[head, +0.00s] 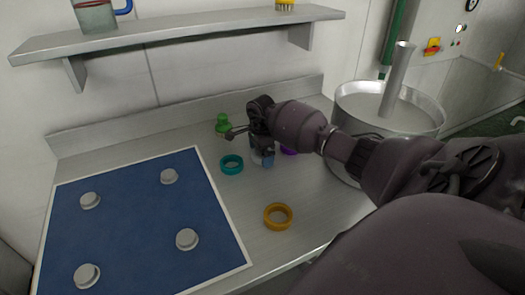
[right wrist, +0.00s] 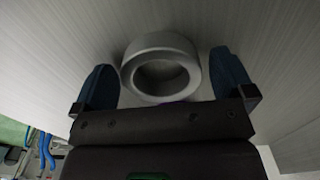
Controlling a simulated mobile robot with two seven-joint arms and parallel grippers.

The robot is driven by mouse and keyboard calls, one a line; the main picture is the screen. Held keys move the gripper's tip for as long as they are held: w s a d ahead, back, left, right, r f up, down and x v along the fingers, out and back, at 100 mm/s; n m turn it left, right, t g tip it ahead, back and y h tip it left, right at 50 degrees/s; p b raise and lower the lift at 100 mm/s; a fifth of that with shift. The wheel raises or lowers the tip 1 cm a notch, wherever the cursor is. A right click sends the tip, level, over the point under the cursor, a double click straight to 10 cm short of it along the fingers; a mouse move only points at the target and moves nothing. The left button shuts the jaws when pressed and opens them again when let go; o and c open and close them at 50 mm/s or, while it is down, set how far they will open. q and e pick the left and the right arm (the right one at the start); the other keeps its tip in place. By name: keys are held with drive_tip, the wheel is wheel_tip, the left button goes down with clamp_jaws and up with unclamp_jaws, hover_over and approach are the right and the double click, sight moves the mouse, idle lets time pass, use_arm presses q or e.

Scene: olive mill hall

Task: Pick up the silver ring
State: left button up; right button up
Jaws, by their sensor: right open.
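The silver ring (right wrist: 158,48) lies flat on the metal counter in the right wrist view. It sits between the two blue fingers of my right gripper (right wrist: 163,75), with a gap to each finger. The gripper is open and holds nothing. In the head view my right gripper (head: 262,160) points down at the counter, and it largely hides the silver ring there. My left gripper is not in view.
A teal ring (head: 231,164) lies left of my right gripper, a purple ring (head: 289,151) partly hidden behind it, an orange ring (head: 278,216) nearer. A blue board (head: 135,225) with grey pegs is left. A green-topped object (head: 222,124) and metal vat (head: 425,122) stand behind.

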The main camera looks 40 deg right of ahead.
drive_tip(key=shift+c, duration=0.5)
drive_tip(key=shift+r, duration=0.1)
drive_tip(key=c, duration=0.8)
